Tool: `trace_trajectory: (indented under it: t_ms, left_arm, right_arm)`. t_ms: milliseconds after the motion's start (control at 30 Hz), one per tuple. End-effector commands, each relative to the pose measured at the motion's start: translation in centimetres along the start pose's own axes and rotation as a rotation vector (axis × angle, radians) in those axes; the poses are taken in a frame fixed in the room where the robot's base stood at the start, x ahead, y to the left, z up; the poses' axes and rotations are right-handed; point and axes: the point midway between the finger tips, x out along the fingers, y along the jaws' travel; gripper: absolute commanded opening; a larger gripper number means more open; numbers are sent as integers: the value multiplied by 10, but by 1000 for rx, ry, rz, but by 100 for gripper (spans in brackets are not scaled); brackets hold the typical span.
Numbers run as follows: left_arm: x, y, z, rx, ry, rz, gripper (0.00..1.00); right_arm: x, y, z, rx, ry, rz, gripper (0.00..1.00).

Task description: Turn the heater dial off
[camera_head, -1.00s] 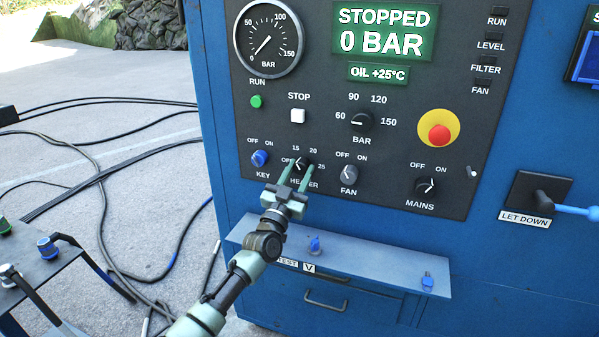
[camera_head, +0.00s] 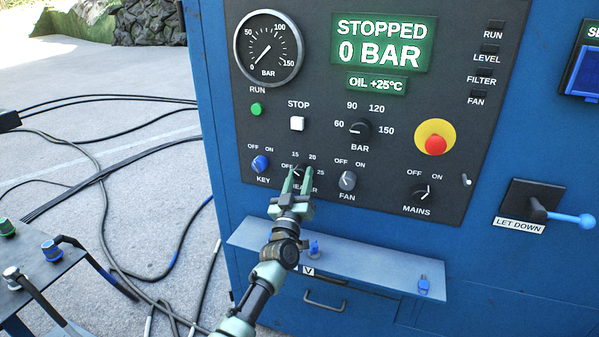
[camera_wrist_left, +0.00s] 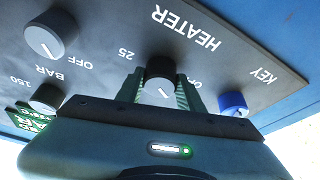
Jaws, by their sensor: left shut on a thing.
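The heater dial (camera_head: 299,170) is a small black knob low on the dark control panel, with OFF, 15, 20 and 25 printed around it. My left gripper (camera_head: 300,177) reaches it from below, with one green finger on each side of the knob. In the left wrist view, which is upside down, the dial (camera_wrist_left: 159,72) sits between the two fingers of my left gripper (camera_wrist_left: 160,92), shut on it. A white pointer line shows on the dial's face; its exact setting is hard to read. The fingers partly cover the HEATER label in the head view. My right gripper is not in view.
The blue key knob (camera_head: 260,164) and the fan knob (camera_head: 347,181) flank the dial closely. The bar knob (camera_head: 360,128) and red emergency button (camera_head: 436,144) are further right. A blue shelf (camera_head: 340,262) juts out below the panel, near my left arm.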

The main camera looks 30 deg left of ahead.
Motion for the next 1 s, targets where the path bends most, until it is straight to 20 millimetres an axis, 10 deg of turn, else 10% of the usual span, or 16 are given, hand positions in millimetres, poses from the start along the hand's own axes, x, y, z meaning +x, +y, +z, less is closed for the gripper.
trace_trajectory:
  t_ms: [1000]
  left_arm:
    - [0, 3, 0, -550, -3, -228, 0]
  right_arm:
    - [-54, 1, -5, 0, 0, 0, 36]
